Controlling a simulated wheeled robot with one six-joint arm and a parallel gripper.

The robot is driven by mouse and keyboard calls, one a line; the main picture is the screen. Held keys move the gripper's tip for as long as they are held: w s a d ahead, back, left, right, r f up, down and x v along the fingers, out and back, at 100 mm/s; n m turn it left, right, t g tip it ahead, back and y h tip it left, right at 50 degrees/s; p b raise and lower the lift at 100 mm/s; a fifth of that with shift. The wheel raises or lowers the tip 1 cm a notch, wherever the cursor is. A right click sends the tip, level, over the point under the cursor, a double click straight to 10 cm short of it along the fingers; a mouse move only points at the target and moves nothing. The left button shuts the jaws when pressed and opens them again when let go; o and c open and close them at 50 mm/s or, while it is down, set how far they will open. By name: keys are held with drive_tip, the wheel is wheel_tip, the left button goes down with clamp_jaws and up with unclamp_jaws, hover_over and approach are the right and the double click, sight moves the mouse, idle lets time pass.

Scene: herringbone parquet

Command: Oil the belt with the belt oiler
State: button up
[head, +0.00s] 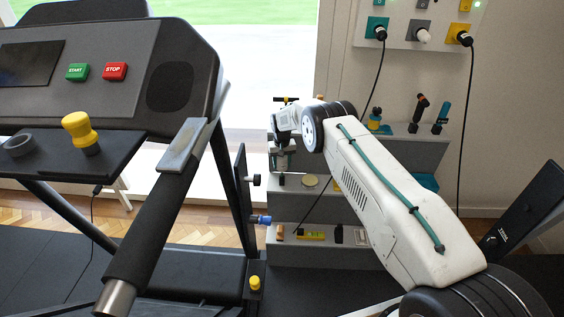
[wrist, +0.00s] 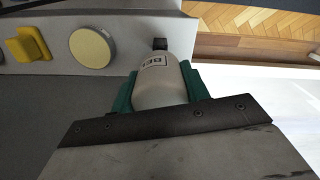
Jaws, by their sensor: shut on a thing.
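My gripper (wrist: 160,92) is shut on a pale bottle (wrist: 158,78) with a dark nozzle, between its two teal fingers. The part of its label that shows starts with "BE", so it looks like the belt oiler. In the head view my gripper (head: 283,158) is at the left side of the stepped grey shelf, above its middle tier. The bottle is too small to make out there. The treadmill's dark deck (head: 190,272) lies at the lower left, apart from my gripper. I cannot clearly make out the belt's edge.
The treadmill console (head: 110,75) and handrail (head: 160,215) stand on the left. The grey shelf (head: 345,255) holds small items, including a round tin (head: 310,181) and a yellow item (head: 310,236). A socket panel (head: 420,25) with hanging cords is above. A yellow knob (head: 255,283) sits low on the treadmill.

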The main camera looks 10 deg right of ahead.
sight(282, 169)
drive_tip(key=shift+f, duration=2)
drive_tip(key=o, duration=1.1)
drive_tip(key=shift+o, duration=0.2)
wheel_tip(282, 169, up, 8)
drive_tip(key=shift+f, duration=0.1)
